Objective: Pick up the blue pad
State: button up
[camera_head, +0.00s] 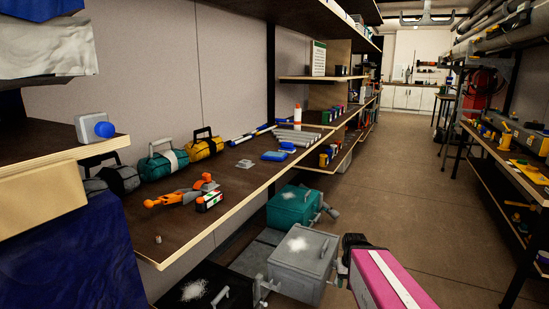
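A flat blue pad (274,156) lies on the long dark wooden shelf, near its front edge in the middle of the picture. A smaller blue thing (287,146) lies just behind it, to the right. A dark piece (354,240) at the end of a pink, white-striped body at the bottom looks like the end of my arm with my gripper. It is well below and to the right of the pad, apart from it. No fingers can be made out there.
Teal (292,205) and grey (302,262) bins stand below. The aisle floor (410,180) is clear; a workbench (505,155) lines the right.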

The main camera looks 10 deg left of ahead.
aim_at(287, 148)
jog(key=i+l+u, duration=0.1)
jog(key=i+l, duration=0.15)
jog(key=l, duration=0.15)
jog(key=i+l, duration=0.2)
jog(key=l, duration=0.15)
jog(key=i+l+u, duration=0.15)
jog(key=l, duration=0.25)
jog(key=i, duration=0.1)
